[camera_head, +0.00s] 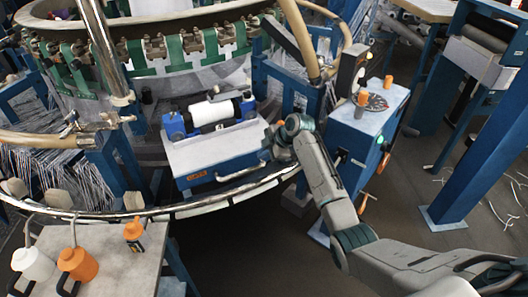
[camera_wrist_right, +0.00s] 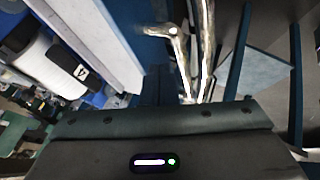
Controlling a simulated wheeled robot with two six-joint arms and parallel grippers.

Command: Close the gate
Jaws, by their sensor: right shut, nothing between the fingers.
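The front of the round loom has a curved chrome rail (camera_head: 225,198), which runs under a white-topped blue unit (camera_head: 215,150) with a white roller. I cannot tell for certain which part is the gate. A bent silver handle (camera_head: 240,173) sits at the unit's front right. My right gripper (camera_head: 268,141) is at the right end of this unit, shut and empty; its fingertips are hard to make out. In the right wrist view, bright metal bars (camera_wrist_right: 181,55) stand just beyond the dark gripper body, with the white panel edge (camera_wrist_right: 95,45) to their left. My left gripper is out of view.
A blue control cabinet (camera_head: 362,125) with orange knobs stands right of my right arm. A table (camera_head: 115,265) with white and orange bottles is at the lower left. A tan pipe (camera_head: 302,40) and a chrome post (camera_head: 103,45) rise beside the loom. The dark floor at lower middle is clear.

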